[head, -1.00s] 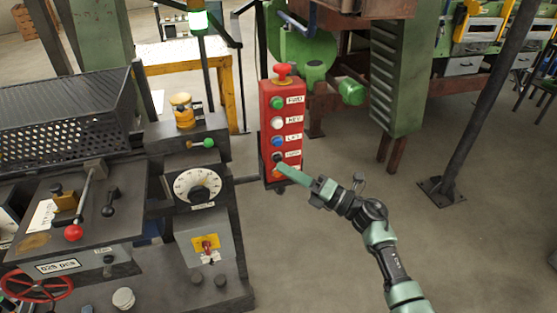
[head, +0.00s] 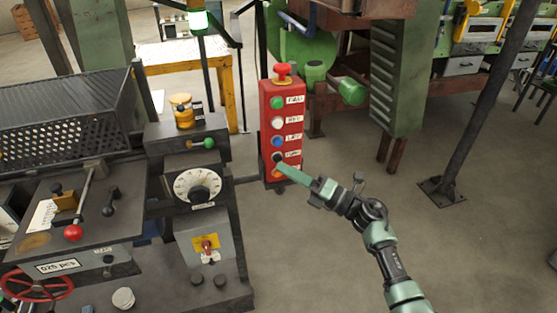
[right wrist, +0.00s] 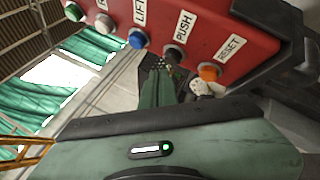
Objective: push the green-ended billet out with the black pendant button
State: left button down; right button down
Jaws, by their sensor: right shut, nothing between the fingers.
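The red pendant box (head: 268,135) stands upright with a column of coloured buttons. Its black button (head: 277,157) is low on the face, above the orange one; in the right wrist view the black button (right wrist: 172,51) sits beside the label PUSH. My right gripper (head: 281,168) is shut and empty, its fingertips close to the black button. In the right wrist view the fingers (right wrist: 158,78) point toward it; I cannot tell whether they touch. The green-ended billet is not recognisable in either view. My left gripper is not in view.
The orange RESET button (right wrist: 209,73) and the blue LIFT button (right wrist: 138,39) are close on either side of the black one. A red mushroom button (head: 282,70) tops the pendant. A dark control console (head: 195,190) stands left. Open floor (head: 330,270) lies in front.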

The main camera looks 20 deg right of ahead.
jog(key=shift+w+b, duration=0.35)
jog(key=shift+w, duration=0.1)
jog(key=shift+w+b, duration=0.4)
jog(key=shift+w, duration=0.05)
dwell(0.6)
dwell(0.3)
jog(key=shift+s+p, duration=0.35)
jog(key=shift+s, duration=0.6)
jog(key=s+p, duration=0.1)
jog(key=s, duration=0.4)
jog(key=shift+d+p, duration=0.1)
jog(key=shift+p, duration=0.2)
dwell(2.3)
